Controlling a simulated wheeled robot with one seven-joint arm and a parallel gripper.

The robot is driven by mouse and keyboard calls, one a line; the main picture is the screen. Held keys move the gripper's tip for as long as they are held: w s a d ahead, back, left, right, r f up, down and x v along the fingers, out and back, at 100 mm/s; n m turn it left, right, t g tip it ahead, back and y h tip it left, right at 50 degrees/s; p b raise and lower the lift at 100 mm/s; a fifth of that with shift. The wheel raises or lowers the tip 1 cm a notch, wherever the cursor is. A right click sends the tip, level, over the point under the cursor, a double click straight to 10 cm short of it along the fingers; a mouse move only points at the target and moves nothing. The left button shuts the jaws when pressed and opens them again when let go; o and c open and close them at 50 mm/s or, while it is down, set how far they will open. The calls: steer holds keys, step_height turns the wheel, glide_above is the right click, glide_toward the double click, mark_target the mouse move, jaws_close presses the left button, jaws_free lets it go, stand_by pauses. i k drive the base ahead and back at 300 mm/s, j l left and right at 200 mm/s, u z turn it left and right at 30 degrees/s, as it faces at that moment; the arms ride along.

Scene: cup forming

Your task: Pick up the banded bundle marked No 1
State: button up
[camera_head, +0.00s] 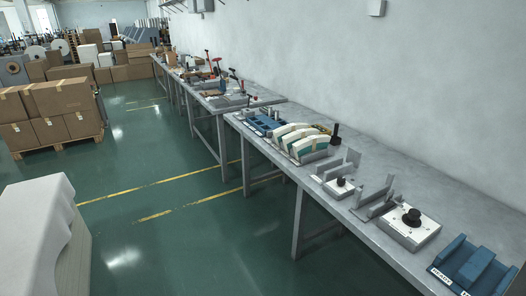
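Several curved white bundles with teal bands (310,147) stand side by side in a grey holder on the long grey workbench, right of the picture's middle. Their markings are too small to read, so I cannot tell which one is No 1. My gripper is not in view.
The workbench (262,160) runs along the wall. On it, a blue tray (262,124) lies behind the bundles; grey fixtures with black knobs (411,218) and a labelled blue holder (470,266) stand nearer. A white-topped block (38,222) stands at lower left. Green floor between is clear.

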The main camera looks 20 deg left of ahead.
mark_target(315, 143)
steer(key=u, duration=0.65)
steer(key=i+j+z, duration=0.3)
steer(key=i+j, duration=2.25)
steer(key=i+l, duration=0.05)
